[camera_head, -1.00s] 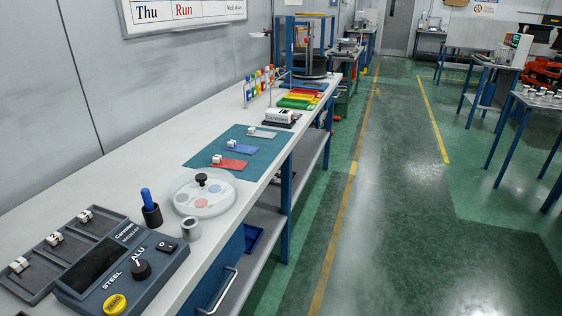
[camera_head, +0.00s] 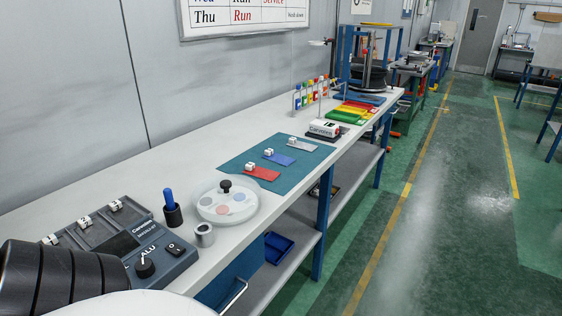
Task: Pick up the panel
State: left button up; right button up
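Flat coloured panels lie on a teal mat (camera_head: 233,163) on the white workbench. They are a red panel (camera_head: 265,174), a blue panel (camera_head: 283,160) and a grey panel (camera_head: 306,146), each with a small white block at its left end. Farther back, several green, yellow, orange and red flat pieces (camera_head: 352,113) lie in a row. I cannot tell which one the task calls the panel. Neither gripper is in view.
A dark control box (camera_head: 164,262) with a knob stands at the bench front, beside a round white dish (camera_head: 246,209), a metal cup (camera_head: 204,235) and a blue-handled tool (camera_head: 169,199) in a black holder. A small bottle rack (camera_head: 311,95) is farther back.

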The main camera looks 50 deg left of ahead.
aim_at(251, 170)
jog(key=i, duration=1.3)
jog(key=u, duration=2.35)
